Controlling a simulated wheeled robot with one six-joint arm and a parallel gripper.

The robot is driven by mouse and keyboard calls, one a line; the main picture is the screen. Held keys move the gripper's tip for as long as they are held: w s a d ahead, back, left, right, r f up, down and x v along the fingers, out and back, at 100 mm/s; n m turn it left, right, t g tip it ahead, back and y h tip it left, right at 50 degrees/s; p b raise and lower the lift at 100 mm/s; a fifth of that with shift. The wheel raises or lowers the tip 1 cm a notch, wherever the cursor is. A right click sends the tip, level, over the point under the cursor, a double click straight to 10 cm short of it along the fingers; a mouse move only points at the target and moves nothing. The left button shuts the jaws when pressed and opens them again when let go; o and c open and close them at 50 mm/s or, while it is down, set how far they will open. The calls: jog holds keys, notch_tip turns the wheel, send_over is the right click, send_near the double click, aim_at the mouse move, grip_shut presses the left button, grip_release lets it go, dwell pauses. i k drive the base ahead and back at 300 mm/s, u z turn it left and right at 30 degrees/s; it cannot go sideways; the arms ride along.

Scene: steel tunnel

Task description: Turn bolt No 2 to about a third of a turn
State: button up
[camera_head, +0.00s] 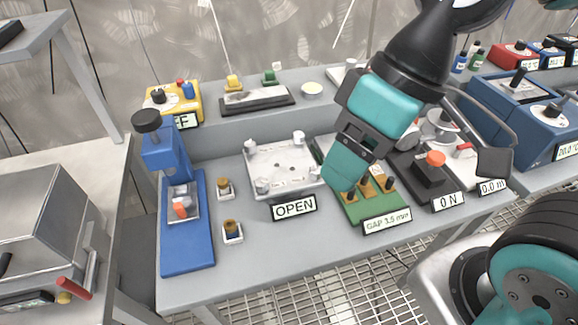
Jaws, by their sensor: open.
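A pale metal plate (283,160) with corner bolts lies mid-bench behind a sign reading OPEN (294,207). Its bolts include a back-left bolt (250,146), a back-right bolt (298,138) and a front-left bolt (262,186). Small markings on the plate are too small to read, so I cannot tell which bolt is No 2. My gripper (343,188) is open and points down, just right of the plate. In the picture it overlaps the plate's right end and a green board; its height and any contact are unclear.
The green board (362,212) has brass parts and a sign reading GAP 3.5 mm. A blue press (187,230) and two small brass-topped blocks (232,232) stand left. A black device (425,175) with an orange knob stands right. The bench front below the OPEN sign is clear.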

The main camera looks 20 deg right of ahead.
aim_at(314, 171)
jog(key=k, duration=1.2)
jog(key=i, duration=0.8)
jog(key=u, duration=0.55)
